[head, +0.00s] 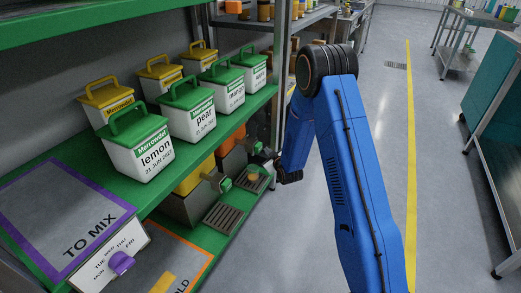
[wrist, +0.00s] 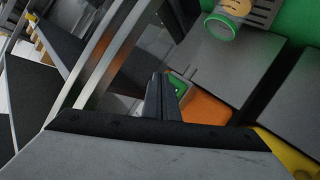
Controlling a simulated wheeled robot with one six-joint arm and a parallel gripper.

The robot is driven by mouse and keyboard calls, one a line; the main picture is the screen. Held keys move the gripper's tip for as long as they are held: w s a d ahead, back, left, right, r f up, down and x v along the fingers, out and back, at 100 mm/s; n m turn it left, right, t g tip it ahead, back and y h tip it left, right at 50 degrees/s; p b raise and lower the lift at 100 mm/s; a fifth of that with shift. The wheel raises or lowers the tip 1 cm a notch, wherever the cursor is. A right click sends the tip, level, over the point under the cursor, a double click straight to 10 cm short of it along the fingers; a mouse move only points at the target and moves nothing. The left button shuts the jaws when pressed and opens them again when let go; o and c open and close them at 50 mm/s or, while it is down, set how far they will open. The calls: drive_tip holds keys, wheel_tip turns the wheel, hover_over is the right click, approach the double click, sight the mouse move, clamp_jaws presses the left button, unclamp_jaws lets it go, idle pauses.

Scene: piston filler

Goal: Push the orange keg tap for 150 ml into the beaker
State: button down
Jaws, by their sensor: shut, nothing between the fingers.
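The orange keg (head: 231,141) stands on the lower shelf behind the yellow keg (head: 190,182). Its tap (head: 256,148) is a grey cylinder with a green-ringed end facing the aisle; this end seems to show in the wrist view (wrist: 220,27). A small round vessel with orange contents, seemingly the beaker (head: 253,177), stands on the drip tray below that tap. My gripper (head: 290,177) is in the aisle, right of the tap and tray, apart from both. In the wrist view its shut, empty fingers (wrist: 160,100) point toward the orange keg side.
White tubs with green lids (head: 143,150) and yellow-lidded ones fill the upper shelf (head: 170,185). The yellow keg's tap (head: 224,185) and drip tray (head: 222,216) are nearer. A shelf post (head: 279,85) rises beyond the orange keg. The aisle floor (head: 385,150) is clear.

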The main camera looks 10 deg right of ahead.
drive_tip(key=shift+a, duration=0.15)
drive_tip(key=shift+w+a, duration=0.2)
drive_tip(key=shift+w+a, duration=0.45)
drive_tip(key=shift+a, duration=0.15)
idle(1.5)
drive_tip(key=shift+d, duration=0.1)
drive_tip(key=shift+s+d, duration=0.65)
drive_tip(key=shift+d, duration=0.15)
drive_tip(key=s+d, duration=0.1)
drive_tip(key=d, duration=0.1)
drive_tip(key=s+d, duration=0.2)
idle(0.7)
idle(1.5)
